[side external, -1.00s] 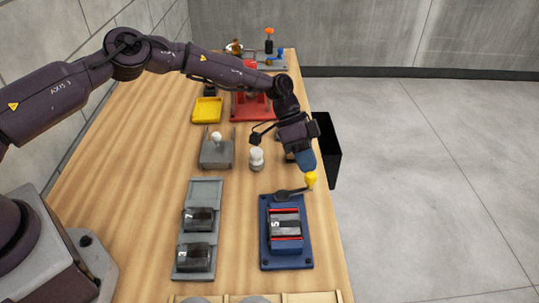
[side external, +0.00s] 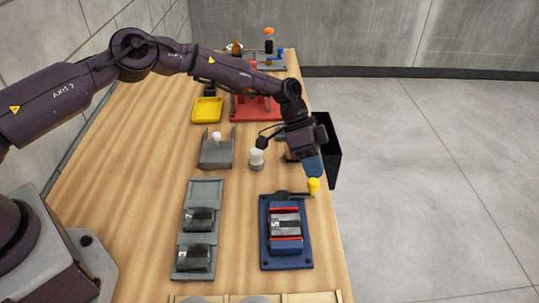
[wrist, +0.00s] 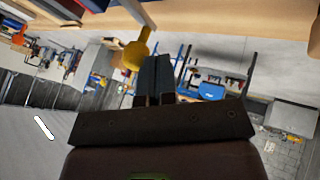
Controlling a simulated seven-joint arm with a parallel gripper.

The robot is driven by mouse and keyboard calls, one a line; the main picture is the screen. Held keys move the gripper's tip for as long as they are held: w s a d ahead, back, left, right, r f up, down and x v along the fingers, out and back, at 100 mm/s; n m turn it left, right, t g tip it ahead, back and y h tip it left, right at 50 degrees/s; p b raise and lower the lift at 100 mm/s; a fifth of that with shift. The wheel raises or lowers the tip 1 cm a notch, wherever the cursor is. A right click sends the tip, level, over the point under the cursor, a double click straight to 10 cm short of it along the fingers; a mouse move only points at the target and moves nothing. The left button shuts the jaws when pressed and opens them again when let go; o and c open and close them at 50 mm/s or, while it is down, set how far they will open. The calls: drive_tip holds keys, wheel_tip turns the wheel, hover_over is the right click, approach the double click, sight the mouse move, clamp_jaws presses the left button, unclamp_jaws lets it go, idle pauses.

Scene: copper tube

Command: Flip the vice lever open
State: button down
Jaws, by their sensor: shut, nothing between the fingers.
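The blue vice (side external: 286,257) sits on the table near its right edge, with a grey block (side external: 285,226) between red-edged jaws. Its dark lever (side external: 295,195) points right from the vice's far end and carries a yellow knob (side external: 314,186). In the wrist view the yellow knob (wrist: 134,54) is just left of my fingers, close to or touching them. My gripper (side external: 318,172) is shut and empty, its blue fingertips just beyond the knob in the side view. The fingers also show in the wrist view (wrist: 154,72). Whether they touch the knob is unclear.
A grey tray (side external: 206,184) with two dark blocks lies left of the vice. A white-topped peg (side external: 256,159) and a grey fixture (side external: 216,152) stand behind. A black bin (side external: 330,150) is at the table's right edge. Open floor lies to the right.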

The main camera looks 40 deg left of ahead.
drive_tip(key=v, duration=1.3)
